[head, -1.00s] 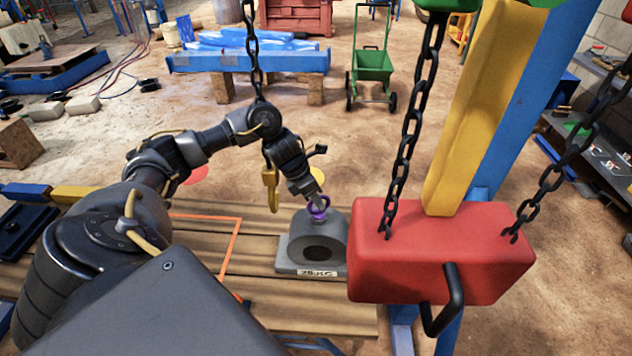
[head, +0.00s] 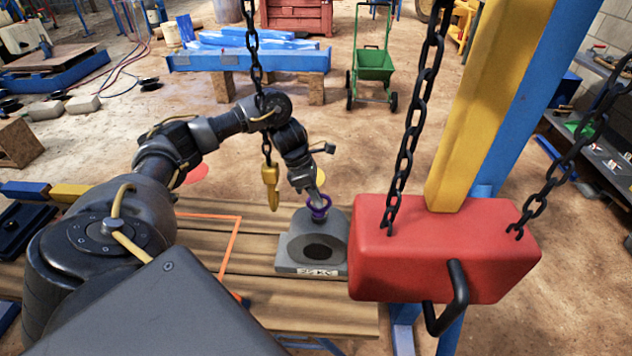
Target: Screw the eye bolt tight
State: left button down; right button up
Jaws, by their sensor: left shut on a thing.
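My left gripper (head: 318,200) comes down from above and is shut on the ring of the eye bolt. The bolt's thread is hidden, so I cannot tell how deep it sits. My right gripper is not in view.
A yellow hook (head: 270,188) hangs on a chain just left of the block. A red hoist body (head: 440,250) hangs on chains at the right, before a yellow and blue post. The block stands on wooden planks (head: 200,290) with an orange outline.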

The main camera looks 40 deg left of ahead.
pick_arm(q)
jog(key=shift+m+p, duration=0.3)
jog(key=c, duration=1.4)
grip_release()
jog(key=shift+f, duration=0.1)
jog(key=w+p+v, duration=0.1)
jog(key=v, duration=1)
jog(key=shift+s+p, duration=0.35)
jog(key=shift+s, duration=0.05)
jog(key=shift+f, duration=0.1)
